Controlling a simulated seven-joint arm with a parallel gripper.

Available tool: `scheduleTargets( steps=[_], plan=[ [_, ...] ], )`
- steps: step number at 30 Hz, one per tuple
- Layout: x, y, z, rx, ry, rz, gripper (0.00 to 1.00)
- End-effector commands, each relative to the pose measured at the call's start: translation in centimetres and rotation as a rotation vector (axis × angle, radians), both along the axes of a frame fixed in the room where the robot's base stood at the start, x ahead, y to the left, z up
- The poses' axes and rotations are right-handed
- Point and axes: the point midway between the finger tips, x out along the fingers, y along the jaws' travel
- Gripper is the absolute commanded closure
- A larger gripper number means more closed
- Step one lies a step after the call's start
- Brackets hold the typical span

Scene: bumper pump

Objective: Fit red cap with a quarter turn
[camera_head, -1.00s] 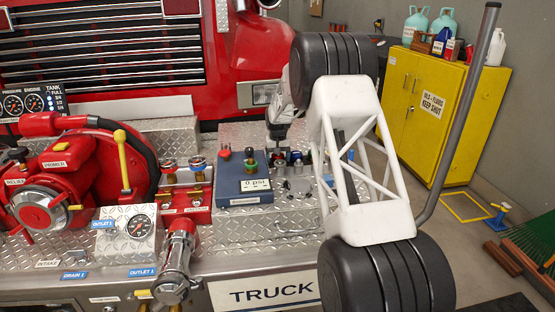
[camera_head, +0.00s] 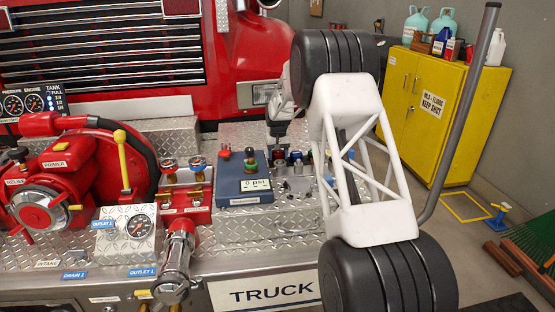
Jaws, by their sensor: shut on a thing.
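My gripper (camera_head: 278,147) points down over the diamond-plate deck, just right of the blue gauge box. It is shut on what looks like the red cap (camera_head: 279,155), a small reddish piece at its fingertips. The fingers hide part of it. A small metal fitting (camera_head: 281,168) shows right below the cap; I cannot tell whether the cap touches it or how it is turned. A blue cap (camera_head: 296,156) sits close on the right, with another small dark cap beside it, partly behind my white arm.
A red valve block (camera_head: 185,195) and the red pump (camera_head: 75,185) stand left. My arm covers the right of the deck (camera_head: 265,228). A yellow cabinet (camera_head: 440,110) stands behind.

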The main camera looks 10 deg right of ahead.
Motion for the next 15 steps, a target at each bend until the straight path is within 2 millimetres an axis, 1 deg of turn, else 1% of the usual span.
scheduleTargets(
  steps=[3,15],
  plan=[
    [0.0,0.0,1.0,0.000,-0.001,0.000,0.69],
    [0.0,0.0,3.7,0.000,0.000,0.000,0.69]
  ],
)
